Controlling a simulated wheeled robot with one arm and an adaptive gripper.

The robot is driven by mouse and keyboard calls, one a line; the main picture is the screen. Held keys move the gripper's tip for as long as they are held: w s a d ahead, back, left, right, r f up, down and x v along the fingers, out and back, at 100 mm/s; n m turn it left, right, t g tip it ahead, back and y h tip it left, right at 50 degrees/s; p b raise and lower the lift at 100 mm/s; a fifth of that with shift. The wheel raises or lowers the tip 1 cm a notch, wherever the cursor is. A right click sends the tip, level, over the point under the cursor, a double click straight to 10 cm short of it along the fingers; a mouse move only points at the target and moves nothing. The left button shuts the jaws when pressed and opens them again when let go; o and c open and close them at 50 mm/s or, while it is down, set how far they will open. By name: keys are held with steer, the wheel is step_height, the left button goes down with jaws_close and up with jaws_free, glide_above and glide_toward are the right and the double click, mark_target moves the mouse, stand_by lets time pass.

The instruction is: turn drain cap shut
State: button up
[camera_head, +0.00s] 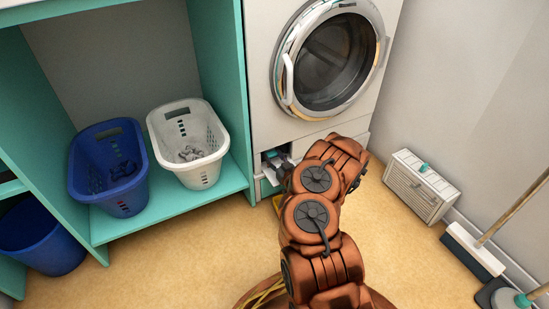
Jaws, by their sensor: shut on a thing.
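The washing machine (262,70) stands at the top middle with its round door shut. A small dark compartment (267,158) is open low on its front, left of my arm. My gripper (279,166) is at this opening, mostly hidden behind my copper-coloured arm. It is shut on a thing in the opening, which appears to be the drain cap. The cap itself cannot be made out clearly, and its turn angle cannot be read.
A blue basket (107,201) and a white basket (202,177) stand on a teal shelf (165,215) at left. A blue bin (40,240) is below. A white slatted box (411,190) and a broom (470,250) stand by the right wall. Floor is clear between.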

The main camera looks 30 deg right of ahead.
steer(key=m+p, duration=0.2)
steer(key=p, duration=0.1)
steer(key=shift+r+m, duration=0.15)
steer(key=shift+m, duration=0.15)
steer(key=m+p, duration=0.2)
steer(key=m, duration=0.8)
steer(key=shift+f+m, duration=0.2)
steer(key=shift+m, duration=0.2)
steer(key=m, duration=0.4)
steer(key=shift+m, duration=0.3)
steer(key=o, duration=1.2)
steer(key=shift+c, duration=0.2)
